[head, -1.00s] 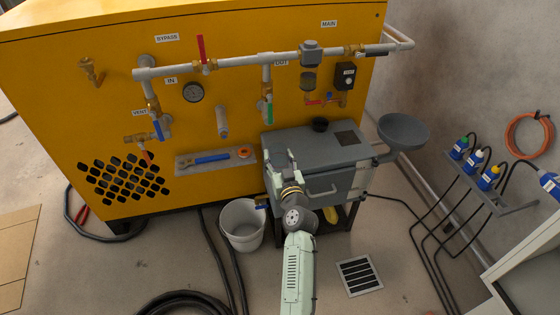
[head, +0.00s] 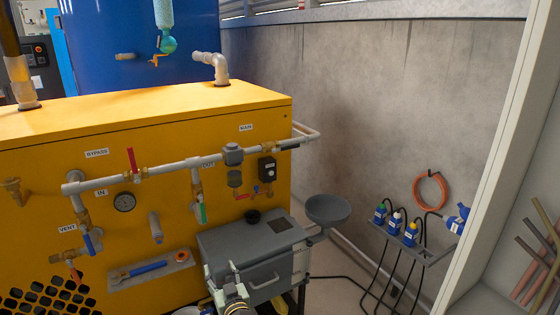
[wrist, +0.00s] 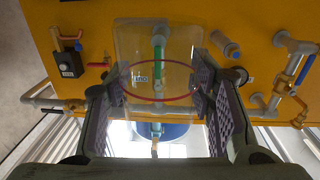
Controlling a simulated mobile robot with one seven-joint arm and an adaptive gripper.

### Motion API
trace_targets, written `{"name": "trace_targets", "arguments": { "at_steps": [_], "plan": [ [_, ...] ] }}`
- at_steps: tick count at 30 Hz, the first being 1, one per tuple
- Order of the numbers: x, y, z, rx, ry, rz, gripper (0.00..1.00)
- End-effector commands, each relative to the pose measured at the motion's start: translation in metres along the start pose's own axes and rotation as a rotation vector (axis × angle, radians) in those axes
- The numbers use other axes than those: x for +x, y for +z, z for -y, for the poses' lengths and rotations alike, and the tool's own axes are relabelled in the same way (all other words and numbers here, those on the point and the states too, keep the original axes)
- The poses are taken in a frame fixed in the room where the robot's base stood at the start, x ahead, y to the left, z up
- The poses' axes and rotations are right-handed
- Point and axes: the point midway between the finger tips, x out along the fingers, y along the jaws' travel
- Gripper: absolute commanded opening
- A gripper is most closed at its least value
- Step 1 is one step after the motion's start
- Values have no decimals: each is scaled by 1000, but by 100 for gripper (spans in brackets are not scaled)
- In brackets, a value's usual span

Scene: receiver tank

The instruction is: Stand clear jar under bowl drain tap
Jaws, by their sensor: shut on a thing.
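My gripper (wrist: 160,95) is shut on the clear jar (wrist: 140,40), a see-through vessel with a red ring around it, in the wrist view. In the head view my gripper (head: 222,278) is low in the picture, in front of the grey box's left part; the jar cannot be made out there. The filter bowl (head: 235,179) hangs under the grey housing on the MAIN pipe. The drain tap (head: 243,196), with a red lever, is just below the bowl. My gripper and jar are apart from it, lower and to the left in the picture.
The grey box (head: 262,255) with a dark cup (head: 253,216) stands below the bowl. A grey funnel (head: 328,208) is at its right. A shelf (head: 150,278) with a blue-handled tool is on the yellow machine (head: 60,190). Pipes and levers project from the machine.

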Motion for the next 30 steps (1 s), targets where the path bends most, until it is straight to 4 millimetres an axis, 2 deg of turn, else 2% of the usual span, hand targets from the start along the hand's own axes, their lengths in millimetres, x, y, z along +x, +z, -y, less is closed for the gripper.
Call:
{"name": "trace_targets", "arguments": {
  "at_steps": [1, 6, 9, 12, 15, 18, 26, 30],
  "plan": [
    [-8, 8, -22, 1, 48, 5, 20],
    [-44, 36, -92, 2, 229, 12, 20],
    [-68, 48, -127, 2, 330, 10, 20],
    [-89, 58, -153, 3, 411, 7, 20],
    [-105, 64, -170, 2, 470, 2, 20],
    [-114, 68, -180, 4, 504, -2, 20],
    [-119, 70, -183, 1, 519, -4, 20],
    [-126, 80, -190, 1, 549, 1, 20]
  ]
}}
